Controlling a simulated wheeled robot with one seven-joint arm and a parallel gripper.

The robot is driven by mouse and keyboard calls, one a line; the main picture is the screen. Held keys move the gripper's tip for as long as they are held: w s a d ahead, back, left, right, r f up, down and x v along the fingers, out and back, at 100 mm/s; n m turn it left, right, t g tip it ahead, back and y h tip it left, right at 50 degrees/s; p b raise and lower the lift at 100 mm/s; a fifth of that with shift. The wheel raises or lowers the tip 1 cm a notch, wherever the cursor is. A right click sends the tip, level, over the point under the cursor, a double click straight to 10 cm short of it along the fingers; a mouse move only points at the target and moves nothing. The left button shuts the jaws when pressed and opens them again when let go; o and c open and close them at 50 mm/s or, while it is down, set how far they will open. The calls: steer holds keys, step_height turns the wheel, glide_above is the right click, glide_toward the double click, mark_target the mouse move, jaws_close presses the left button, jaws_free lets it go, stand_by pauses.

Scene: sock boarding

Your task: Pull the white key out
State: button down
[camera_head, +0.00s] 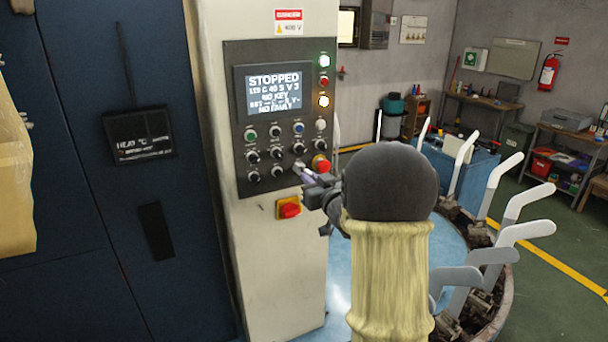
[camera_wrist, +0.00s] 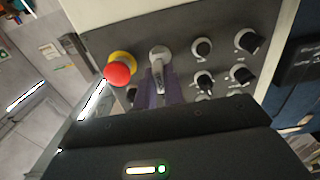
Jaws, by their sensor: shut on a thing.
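My gripper (camera_head: 309,177) is at the lower right of the control panel (camera_head: 233,128) in the head view. In the wrist view its purple fingers (camera_wrist: 158,92) are shut on the white key (camera_wrist: 159,56), a pale piece with a rounded end and a narrow shaft. A small pale tip of the key (camera_head: 298,166) shows at the fingertips in the head view.
A red emergency button (camera_head: 322,165) with a yellow collar is close beside the fingers; it also shows in the wrist view (camera_wrist: 117,73). Black knobs (camera_head: 277,153) are to the left. A red switch (camera_head: 289,208) is below. White sock boards (camera_head: 508,190) stand on a ring at right.

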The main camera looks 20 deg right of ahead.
steer(key=shift+s+b, duration=0.4)
steer(key=shift+s, duration=0.6)
steer(key=shift+s, duration=0.25)
steer(key=s+b, duration=0.2)
steer(key=s, duration=1.8)
steer(key=shift+d, duration=0.35)
stand_by(0.5)
